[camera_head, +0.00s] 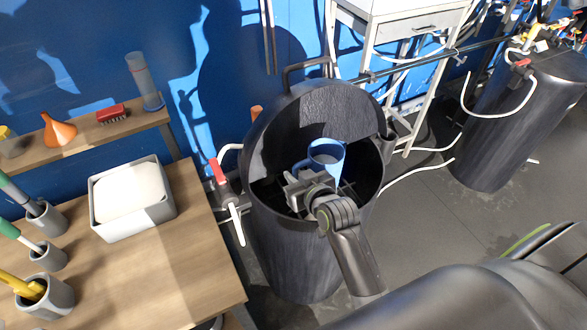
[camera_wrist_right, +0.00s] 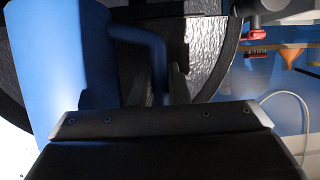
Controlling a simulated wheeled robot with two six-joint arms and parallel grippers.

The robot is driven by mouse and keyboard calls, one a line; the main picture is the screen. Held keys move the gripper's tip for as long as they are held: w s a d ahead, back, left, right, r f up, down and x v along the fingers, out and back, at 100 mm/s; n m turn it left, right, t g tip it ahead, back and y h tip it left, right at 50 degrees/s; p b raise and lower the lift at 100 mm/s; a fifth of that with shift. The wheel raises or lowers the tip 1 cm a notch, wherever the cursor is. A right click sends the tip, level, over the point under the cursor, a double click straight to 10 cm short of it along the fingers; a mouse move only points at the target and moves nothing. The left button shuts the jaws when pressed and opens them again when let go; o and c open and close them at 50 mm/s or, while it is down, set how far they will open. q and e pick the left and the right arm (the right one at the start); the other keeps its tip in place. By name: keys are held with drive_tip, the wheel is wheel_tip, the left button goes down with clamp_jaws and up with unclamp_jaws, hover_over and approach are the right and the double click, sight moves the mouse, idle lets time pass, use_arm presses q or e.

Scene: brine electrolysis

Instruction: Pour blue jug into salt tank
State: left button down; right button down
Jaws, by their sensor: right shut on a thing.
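The blue jug (camera_head: 326,153) is over the open mouth of the black salt tank (camera_head: 300,250) in the head view. My right gripper (camera_head: 308,180) is shut on the jug's handle and holds it at the opening. In the right wrist view the jug (camera_wrist_right: 75,75) fills the left side, its handle (camera_wrist_right: 155,60) between the gripper fingers (camera_wrist_right: 170,90). The jug looks close to upright in the head view; its contents cannot be made out. The tank's lid (camera_head: 310,120) stands raised at the back. My left gripper is not in view.
A wooden table (camera_head: 200,245) at the left holds a white-filled grey bin (camera_head: 165,205) and several grey pots with tools. A shelf (camera_head: 85,150) behind has an orange funnel (camera_head: 59,130) and red brush (camera_head: 112,114). Another black tank (camera_head: 490,140) stands at the right, with white hoses.

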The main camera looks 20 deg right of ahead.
sight(295, 169)
drive_tip(key=shift+w+r+m+y, duration=0.1)
drive_tip(key=shift+r+m+y, duration=0.4)
drive_tip(key=shift+r+m, duration=0.35)
drive_tip(key=shift+a+r+m+y, duration=0.2)
drive_tip(key=shift+r+m+y, duration=0.25)
drive_tip(key=shift+r+m, duration=0.15)
drive_tip(key=shift+a+r+m+y, duration=0.15)
drive_tip(key=shift+r+m+y, duration=0.3)
drive_tip(key=shift+r+m, duration=0.1)
drive_tip(key=shift+d+r+m+t+y, duration=0.3)
drive_tip(key=shift+d+r+m+y, duration=0.25)
drive_tip(key=shift+r+m, duration=0.4)
drive_tip(key=shift+d+r+m+y, duration=0.4)
drive_tip(key=shift+r+m, duration=0.15)
drive_tip(key=shift+m, duration=0.1)
drive_tip(key=shift+d+r+m+y, duration=0.25)
drive_tip(key=shift+d+r+m, duration=0.1)
drive_tip(key=shift+r+m, duration=0.25)
drive_tip(key=shift+d+r+m+t+p, duration=0.3)
drive_tip(key=shift+d+r+m, duration=0.05)
drive_tip(key=shift+d+m, duration=0.05)
drive_tip(key=shift+w+d+r+m+y, duration=0.1)
drive_tip(key=shift+d+r+m+y, duration=0.35)
drive_tip(key=shift+d+m, duration=0.2)
drive_tip(key=d+r+m+t+y+b, duration=0.1)
drive_tip(key=d+r+m+t+b, duration=0.1)
drive_tip(key=d+r+m+b, duration=0.1)
drive_tip(key=shift+w+d+r+m+b, duration=0.2)
drive_tip(key=shift+d+m+b, duration=0.65)
drive_tip(key=shift+d+m, duration=0.7)
